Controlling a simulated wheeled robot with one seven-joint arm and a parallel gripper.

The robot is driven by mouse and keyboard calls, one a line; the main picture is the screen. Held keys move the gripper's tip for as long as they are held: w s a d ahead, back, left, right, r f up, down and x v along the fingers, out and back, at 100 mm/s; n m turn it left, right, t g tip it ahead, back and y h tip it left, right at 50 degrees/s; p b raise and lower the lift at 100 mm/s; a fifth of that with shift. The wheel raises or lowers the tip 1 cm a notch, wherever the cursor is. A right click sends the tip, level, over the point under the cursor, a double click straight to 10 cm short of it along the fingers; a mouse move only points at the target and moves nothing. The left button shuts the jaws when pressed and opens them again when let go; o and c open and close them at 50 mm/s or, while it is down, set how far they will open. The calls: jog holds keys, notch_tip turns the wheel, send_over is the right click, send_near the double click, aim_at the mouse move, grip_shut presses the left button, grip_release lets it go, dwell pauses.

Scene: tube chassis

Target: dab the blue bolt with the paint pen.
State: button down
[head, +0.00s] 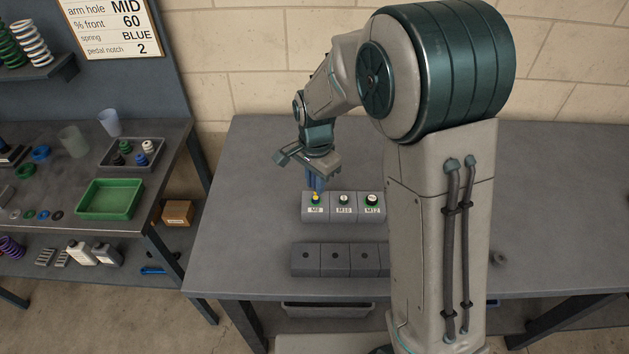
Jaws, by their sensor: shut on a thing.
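My gripper (316,187) points down over the left block, labelled M8 (314,211), in the row of three grey blocks on the bench. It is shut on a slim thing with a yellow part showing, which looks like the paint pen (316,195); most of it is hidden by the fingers. Its lower end is at or just above the top of the M8 block, and I cannot tell whether it touches. A small green bit shows there. I cannot make out a blue bolt head.
A row of dark blocks with holes (335,259) lies in front of the labelled blocks. The bench (235,240) is clear to the left. A side table at left holds a green tray (110,199), a grey tray of small parts (133,167) and cups.

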jog(key=shift+r+p, duration=1.45)
jog(key=shift+r, duration=0.95)
jog(key=shift+a+f, duration=0.1)
